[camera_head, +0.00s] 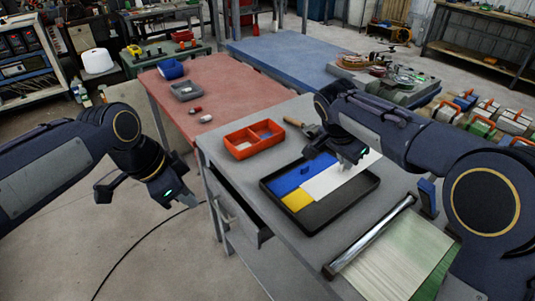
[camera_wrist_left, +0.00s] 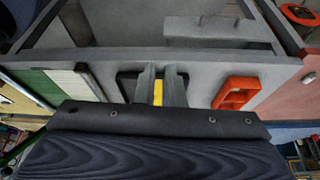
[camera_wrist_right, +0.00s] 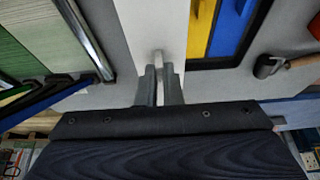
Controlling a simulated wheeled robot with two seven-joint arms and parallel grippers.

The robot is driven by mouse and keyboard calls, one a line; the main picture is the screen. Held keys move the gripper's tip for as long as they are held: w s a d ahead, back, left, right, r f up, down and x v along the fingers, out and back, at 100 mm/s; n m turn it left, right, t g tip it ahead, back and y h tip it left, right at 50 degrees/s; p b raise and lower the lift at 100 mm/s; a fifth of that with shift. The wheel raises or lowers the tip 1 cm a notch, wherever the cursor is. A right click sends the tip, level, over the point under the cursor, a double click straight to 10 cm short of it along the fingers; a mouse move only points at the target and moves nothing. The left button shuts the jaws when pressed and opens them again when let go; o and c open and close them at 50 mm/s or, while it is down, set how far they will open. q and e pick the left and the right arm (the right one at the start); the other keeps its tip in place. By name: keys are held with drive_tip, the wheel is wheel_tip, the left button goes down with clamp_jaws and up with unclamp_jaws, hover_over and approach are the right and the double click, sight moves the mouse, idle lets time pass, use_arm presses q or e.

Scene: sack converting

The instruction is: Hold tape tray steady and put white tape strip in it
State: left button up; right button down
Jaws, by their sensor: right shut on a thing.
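The orange tray (camera_head: 238,153) has two compartments and sits on the grey bench, apart from both grippers. A white piece lies in its left compartment and a blue piece in its right one. It also shows in the left wrist view (camera_wrist_left: 252,83). My right gripper (camera_head: 358,162) is low over the white panel of the black tray.
The black tray (camera_head: 333,219) holds blue, yellow and white panels, with a small blue strip (camera_head: 305,170) on the blue one. A wooden-handled tool (camera_head: 297,123) lies behind. A metal bar (camera_head: 372,235) and pale green sheet are at the front right. An open drawer (camera_head: 238,215) juts out on the left.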

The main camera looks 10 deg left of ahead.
use_arm(q)
drive_tip(key=w+d+f+m+g+y, duration=0.1)
drive_tip(key=w+d+f+m+y, duration=0.1)
drive_tip(key=w+d+m, duration=0.6)
drive_tip(key=w+d+f+m+g+y, duration=0.1)
drive_tip(key=w+d+f+m+g, duration=0.1)
drive_tip(key=w+d+m, duration=0.6)
drive_tip(key=shift+m, duration=0.5)
drive_tip(key=w+f, duration=0.1)
drive_tip(key=f, duration=0.3)
drive_tip(key=a+f, duration=0.1)
drive_tip(key=f, duration=0.3)
drive_tip(key=w+a+f, duration=0.1)
drive_tip(key=f, duration=0.3)
drive_tip(key=shift+w+a+f, duration=0.1)
drive_tip(key=shift+w+a, duration=0.1)
drive_tip(key=shift+w, duration=0.1)
clamp_jaws()
use_arm(e)
approach(339, 198)
drive_tip(key=x, duration=0.5)
drive_tip(key=shift+w+f, duration=0.1)
drive_tip(key=shift+f, duration=0.1)
